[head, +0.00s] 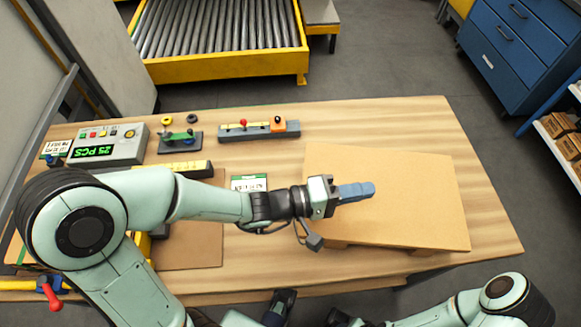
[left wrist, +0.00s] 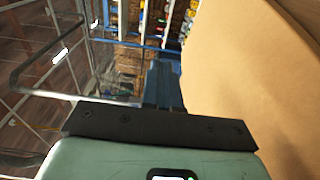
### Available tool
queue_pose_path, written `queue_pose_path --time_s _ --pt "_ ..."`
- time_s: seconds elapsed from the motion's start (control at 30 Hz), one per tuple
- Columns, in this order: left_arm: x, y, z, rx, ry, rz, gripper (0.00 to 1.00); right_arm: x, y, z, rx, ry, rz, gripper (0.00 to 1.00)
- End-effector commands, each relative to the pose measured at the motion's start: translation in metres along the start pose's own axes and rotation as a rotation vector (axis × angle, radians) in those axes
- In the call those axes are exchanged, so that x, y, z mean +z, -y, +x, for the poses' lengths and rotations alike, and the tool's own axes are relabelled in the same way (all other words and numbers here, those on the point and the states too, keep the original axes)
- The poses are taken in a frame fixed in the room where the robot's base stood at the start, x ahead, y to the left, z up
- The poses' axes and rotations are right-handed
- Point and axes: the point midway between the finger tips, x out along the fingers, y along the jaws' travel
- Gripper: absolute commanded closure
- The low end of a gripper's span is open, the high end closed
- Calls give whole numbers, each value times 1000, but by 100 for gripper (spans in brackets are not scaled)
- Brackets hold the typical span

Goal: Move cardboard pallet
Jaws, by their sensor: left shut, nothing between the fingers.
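The cardboard pallet (head: 400,205) is a flat tan slab with feet under it. It lies on the right half of the wooden table, its near edge close to the table's front edge. My left gripper (head: 356,192) is shut and empty, its blue fingers over the left part of the pallet's top in the head view. In the left wrist view the pallet's tan face (left wrist: 250,75) fills the right side, next to the blue fingers (left wrist: 162,85). I cannot tell whether the fingers touch it. My right arm shows at the bottom right; its fingertips are not clearly visible.
The wooden table (head: 490,235) also holds a counter box with a green display (head: 105,145), small fixtures (head: 258,130) and a brown sheet (head: 195,240). A yellow roller conveyor (head: 225,66) stands behind. Blue drawers (head: 515,45) and a shelf stand right. Grey floor lies between.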

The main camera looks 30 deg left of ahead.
Motion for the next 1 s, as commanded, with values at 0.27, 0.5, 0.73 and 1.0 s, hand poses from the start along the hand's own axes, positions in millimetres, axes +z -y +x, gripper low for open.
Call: queue_pose_path --time_s 0.27,0.5,0.73,1.0 --pt "-46 -2 -44 -2 -7 1 100 5 2 -12 4 16 1 57" --pt "-84 -1 -82 -1 -6 0 100 5 6 -22 3 13 0 57" --pt "-119 0 -118 -3 -5 -1 100 4 9 -30 2 10 -1 57" --pt "-128 47 -129 -4 0 -11 100 4 8 -27 2 11 0 57"
